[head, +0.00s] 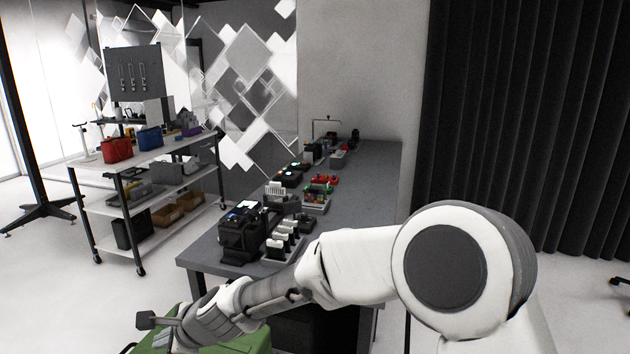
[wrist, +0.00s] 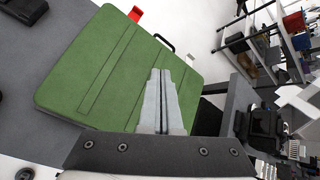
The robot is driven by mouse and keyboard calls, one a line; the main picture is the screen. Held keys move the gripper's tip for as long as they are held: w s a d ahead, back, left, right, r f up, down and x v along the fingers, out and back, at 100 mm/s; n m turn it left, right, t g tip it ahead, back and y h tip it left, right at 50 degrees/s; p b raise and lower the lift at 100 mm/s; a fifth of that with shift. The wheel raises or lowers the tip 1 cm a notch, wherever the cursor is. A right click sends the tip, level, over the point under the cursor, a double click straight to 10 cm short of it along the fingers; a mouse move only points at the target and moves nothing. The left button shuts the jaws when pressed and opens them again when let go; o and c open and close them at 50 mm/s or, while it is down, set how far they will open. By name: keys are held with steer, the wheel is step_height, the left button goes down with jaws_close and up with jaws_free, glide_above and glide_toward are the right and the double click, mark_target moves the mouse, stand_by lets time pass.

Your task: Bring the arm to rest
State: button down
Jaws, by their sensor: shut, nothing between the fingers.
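My arm reaches across the lower part of the head view, from the right toward the lower left. My gripper (head: 146,321) is at the lower left there, beside a green surface (head: 245,343) at the bottom edge. In the wrist view my gripper (wrist: 160,75) is shut and empty, its two grey fingers together. Behind the fingers in that view is the green case-like panel (wrist: 90,75) with a black handle. I cannot tell whether the fingers touch it.
A long grey table (head: 370,180) holds black devices (head: 243,232) and several small parts close to my forearm. A wheeled shelf cart (head: 150,155) with red and blue bins stands at the left. A black curtain (head: 530,110) hangs at the right. Floor between cart and table is clear.

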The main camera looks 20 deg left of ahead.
steer(key=w+d+r+n+t+h+p, duration=0.1)
steer(key=w+d+r+n+h, duration=0.3)
steer(key=d, duration=0.6)
steer(key=w+d+r+n+t+y+p, duration=0.1)
steer(key=w+d+r+t, duration=0.3)
steer(key=d, duration=0.7)
steer(key=w+d+r+n+g+h, duration=0.1)
steer(key=w+d+r+n+h, duration=0.15)
steer(key=d+r, duration=0.55)
steer(key=s+d+n+h, duration=0.1)
steer(key=s+d, duration=0.3)
steer(key=d, duration=0.6)
steer(key=s+d+r+n+t+h+p, duration=0.1)
steer(key=s+d, duration=0.3)
steer(key=d, duration=0.6)
steer(key=s+d+r+n+h+p, duration=0.1)
steer(key=s+d, duration=0.4)
steer(key=d, duration=0.5)
steer(key=shift+d+h, duration=0.3)
steer(key=shift+h, duration=0.45)
steer(key=shift+a, duration=0.25)
